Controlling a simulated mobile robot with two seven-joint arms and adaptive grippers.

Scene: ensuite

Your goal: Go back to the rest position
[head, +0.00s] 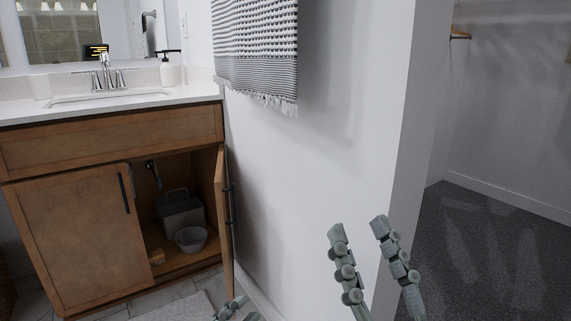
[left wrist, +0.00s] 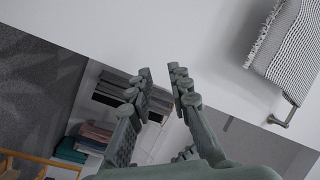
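My left gripper (head: 236,308) shows only its fingertips at the bottom edge of the head view, in front of the open cabinet door. In the left wrist view its two fingers (left wrist: 160,72) stand apart with nothing between them. My right gripper (head: 358,226) is in the lower middle of the head view, in front of the white wall. Its two fingers are spread and the space between them is empty. The rest of both grippers is cut off by the lower edge of the head view.
The vanity (head: 70,150) stands at left, its right door (head: 222,220) swung open. Inside are a grey container (head: 180,212) and a pale bowl (head: 190,239). A striped towel (head: 256,50) hangs on the wall. Dark carpet (head: 490,250) at right looks clear.

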